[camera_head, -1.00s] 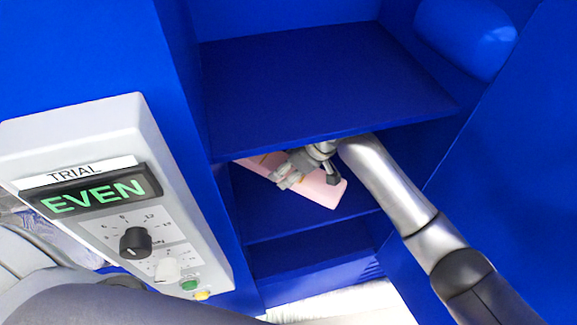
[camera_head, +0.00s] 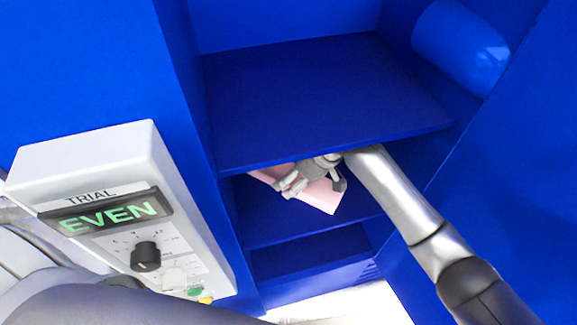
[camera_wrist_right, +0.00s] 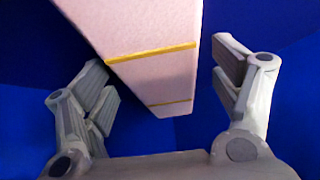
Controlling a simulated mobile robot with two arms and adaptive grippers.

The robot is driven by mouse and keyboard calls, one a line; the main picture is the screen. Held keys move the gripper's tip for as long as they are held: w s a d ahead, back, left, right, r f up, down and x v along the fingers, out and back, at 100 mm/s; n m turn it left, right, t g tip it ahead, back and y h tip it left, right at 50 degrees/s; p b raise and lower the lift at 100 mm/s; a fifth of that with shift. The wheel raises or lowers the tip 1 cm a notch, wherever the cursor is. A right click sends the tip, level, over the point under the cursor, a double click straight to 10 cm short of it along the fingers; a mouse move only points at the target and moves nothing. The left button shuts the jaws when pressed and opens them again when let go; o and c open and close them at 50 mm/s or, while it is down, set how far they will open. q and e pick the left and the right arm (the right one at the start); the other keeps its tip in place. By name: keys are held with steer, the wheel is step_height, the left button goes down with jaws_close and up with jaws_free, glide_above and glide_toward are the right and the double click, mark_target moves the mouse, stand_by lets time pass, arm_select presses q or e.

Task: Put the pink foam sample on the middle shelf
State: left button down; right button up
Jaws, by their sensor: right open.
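The pink foam sample (camera_head: 322,196) lies on the blue middle shelf (camera_head: 275,222) in the head view, partly hidden by the gripper and the shelf above. In the right wrist view the foam (camera_wrist_right: 150,60) is a long pale pink block with two yellow bands, between the spread fingers. My right gripper (camera_head: 312,187) is at the foam, inside the shelf opening. In the wrist view its fingers (camera_wrist_right: 165,95) are apart, with a gap to the foam on the right side. My left gripper is not visible.
A blue upper shelf (camera_head: 320,95) hangs just above my right gripper. A lower compartment (camera_head: 310,260) is below. A grey control box (camera_head: 95,160) reading "TRIAL EVEN" stands left. A blue side panel (camera_head: 500,180) bounds the right.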

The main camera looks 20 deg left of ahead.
mark_target(333, 193)
steer(key=d+p, duration=0.1)
steer(key=d, duration=0.2)
steer(key=s+d+p, duration=0.1)
steer(key=d+p, duration=0.1)
steer(key=d, duration=0.1)
steer(key=s+d+p, duration=0.1)
steer(key=d+p, duration=0.1)
steer(key=d, duration=0.2)
steer(key=shift+r, duration=0.1)
steer(key=shift+d, duration=0.4)
